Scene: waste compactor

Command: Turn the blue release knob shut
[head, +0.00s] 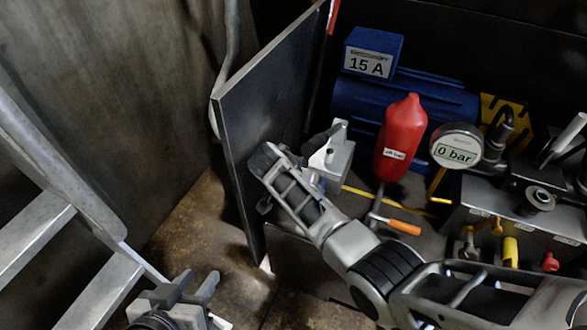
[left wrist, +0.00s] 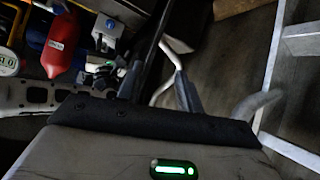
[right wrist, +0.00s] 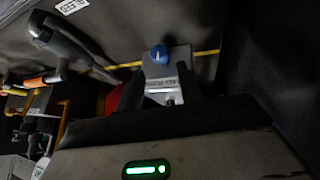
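The blue release knob (right wrist: 160,54) sits on a small grey block (right wrist: 168,82) in the right wrist view. My right gripper (right wrist: 159,75) is open, its dark fingers apart on either side of the block; the knob shows just beyond the fingertips. I cannot tell whether a finger touches the block. In the head view the grey block (head: 338,158) is beside my right gripper, which partly covers it, and the knob is not clearly visible. My left gripper (head: 192,285) is open and empty at the bottom left, away from the block.
A dark panel (head: 262,95) stands left of the block. A red cylinder (head: 402,140), a gauge reading 0 bar (head: 456,147) and a blue motor box marked 15 A (head: 372,50) are to the right. Ladder steps (head: 35,232) are at the far left.

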